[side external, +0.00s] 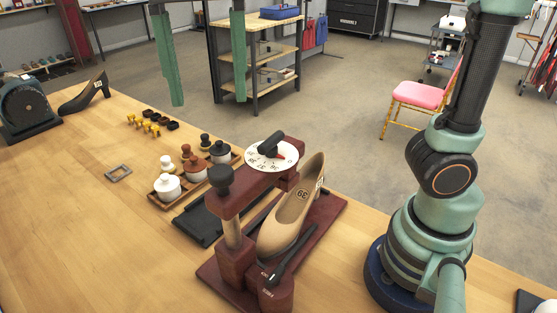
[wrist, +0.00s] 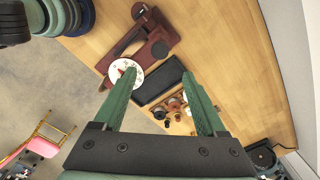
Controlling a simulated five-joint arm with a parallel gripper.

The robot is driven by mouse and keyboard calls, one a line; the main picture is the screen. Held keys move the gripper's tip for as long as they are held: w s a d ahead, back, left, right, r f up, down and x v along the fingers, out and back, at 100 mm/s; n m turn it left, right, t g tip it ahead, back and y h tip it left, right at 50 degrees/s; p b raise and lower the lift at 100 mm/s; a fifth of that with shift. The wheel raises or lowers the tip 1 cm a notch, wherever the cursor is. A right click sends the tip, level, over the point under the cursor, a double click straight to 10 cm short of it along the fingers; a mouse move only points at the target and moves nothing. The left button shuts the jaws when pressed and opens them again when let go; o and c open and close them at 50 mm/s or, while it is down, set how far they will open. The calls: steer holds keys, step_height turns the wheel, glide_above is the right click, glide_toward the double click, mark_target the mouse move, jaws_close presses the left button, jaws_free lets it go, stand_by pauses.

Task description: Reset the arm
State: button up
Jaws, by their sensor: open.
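My gripper (side external: 210,101) hangs at the top of the side view, fingers pointing down and wide apart, with nothing between them. Its upper part is cut off by the frame. In the wrist view my gripper (wrist: 160,76) also shows two green fingers apart and empty. It is raised above the wooden table (side external: 60,200), clear of everything on it. The dark red shoe stand (side external: 238,262) holds a beige high-heeled shoe (side external: 292,222) and has a white numbered dial (side external: 262,156). The stand also shows in the wrist view (wrist: 148,50).
A wooden tray (side external: 158,196) of small lidded pots and a black tray (side external: 200,226) lie beside the stand. Small yellow and black pieces (side external: 150,127), a grey frame (side external: 118,172) and a black shoe (side external: 88,93) lie farther left. A pink chair (side external: 418,95) stands beyond the table.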

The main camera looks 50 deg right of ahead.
mark_target(220, 171)
step_height(220, 171, down, 12)
steer(key=shift+f, duration=0.15)
stand_by(0.3)
stand_by(0.4)
